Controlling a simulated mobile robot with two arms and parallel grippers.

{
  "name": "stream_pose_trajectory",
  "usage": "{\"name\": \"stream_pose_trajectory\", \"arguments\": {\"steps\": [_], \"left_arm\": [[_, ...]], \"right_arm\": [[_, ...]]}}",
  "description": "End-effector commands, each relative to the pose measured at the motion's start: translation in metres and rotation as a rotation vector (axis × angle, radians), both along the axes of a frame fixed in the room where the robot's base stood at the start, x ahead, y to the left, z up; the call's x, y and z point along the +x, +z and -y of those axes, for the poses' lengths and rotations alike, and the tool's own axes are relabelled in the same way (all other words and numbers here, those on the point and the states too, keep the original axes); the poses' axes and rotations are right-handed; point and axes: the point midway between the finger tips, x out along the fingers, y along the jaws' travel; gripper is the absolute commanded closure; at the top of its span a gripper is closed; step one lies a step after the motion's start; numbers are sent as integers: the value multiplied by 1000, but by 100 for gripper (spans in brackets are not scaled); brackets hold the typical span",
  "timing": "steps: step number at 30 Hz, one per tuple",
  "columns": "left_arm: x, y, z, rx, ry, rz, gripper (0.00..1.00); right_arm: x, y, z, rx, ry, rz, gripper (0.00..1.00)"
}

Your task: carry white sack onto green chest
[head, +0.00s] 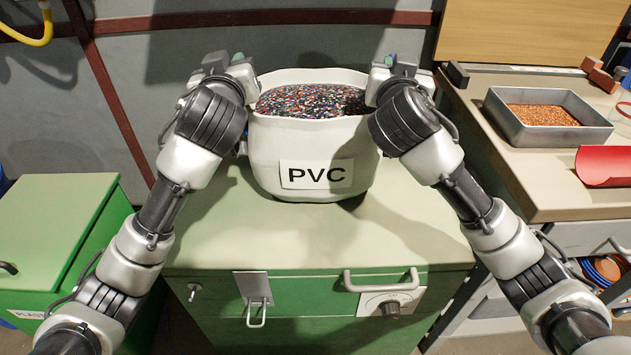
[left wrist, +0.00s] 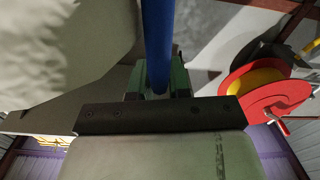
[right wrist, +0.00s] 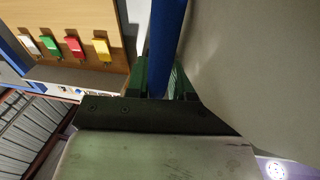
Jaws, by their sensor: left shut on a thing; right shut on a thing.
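The white sack (head: 262,155) is upright, with a PVC label on its front and multicoloured granules inside. It is over the middle of the green chest (head: 300,245); its base appears at the chest's pale top, but I cannot tell whether it bears on it. My left gripper (head: 238,62) is at the sack's left rim and my right gripper (head: 392,64) at its right rim. In the left wrist view a blue handle (left wrist: 158,40) runs between the green fingers. The right wrist view shows a similar blue handle (right wrist: 165,40) between the fingers. The sack's back is hidden.
A workbench (head: 530,180) on the right holds a grey tray (head: 510,130) of copper-coloured granules and a red curved sheet (head: 605,167). A lower green cabinet (head: 50,225) stands on the left. The chest's front top is clear. A grey wall is behind.

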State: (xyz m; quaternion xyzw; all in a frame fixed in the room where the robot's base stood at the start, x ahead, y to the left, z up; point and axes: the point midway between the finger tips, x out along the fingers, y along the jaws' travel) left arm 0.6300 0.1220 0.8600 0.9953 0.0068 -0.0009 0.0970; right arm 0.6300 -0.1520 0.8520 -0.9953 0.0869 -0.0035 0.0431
Motion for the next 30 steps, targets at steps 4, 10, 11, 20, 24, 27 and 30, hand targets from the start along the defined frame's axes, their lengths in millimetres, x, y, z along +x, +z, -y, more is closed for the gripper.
{"name": "stream_pose_trajectory", "arguments": {"steps": [4,10,11,20,24,27,30], "left_arm": [[1,-7,-9,-4,24,7,100],[2,-11,-8,-2,24,0,68],[2,-11,-8,-2,23,1,64],[0,-11,-4,-2,11,1,56],[-7,-12,-3,-3,9,0,56],[-22,-12,-2,-5,7,1,56],[-42,-12,-2,-5,7,2,56]], "right_arm": [[2,-8,10,2,-29,3,100],[2,-13,9,1,-29,-3,63],[2,-13,9,1,-28,-3,59],[1,-12,5,0,-15,-2,52],[0,-12,4,0,-13,-2,52],[0,-12,3,0,-11,-2,52],[0,-12,3,0,-11,-2,52]]}}
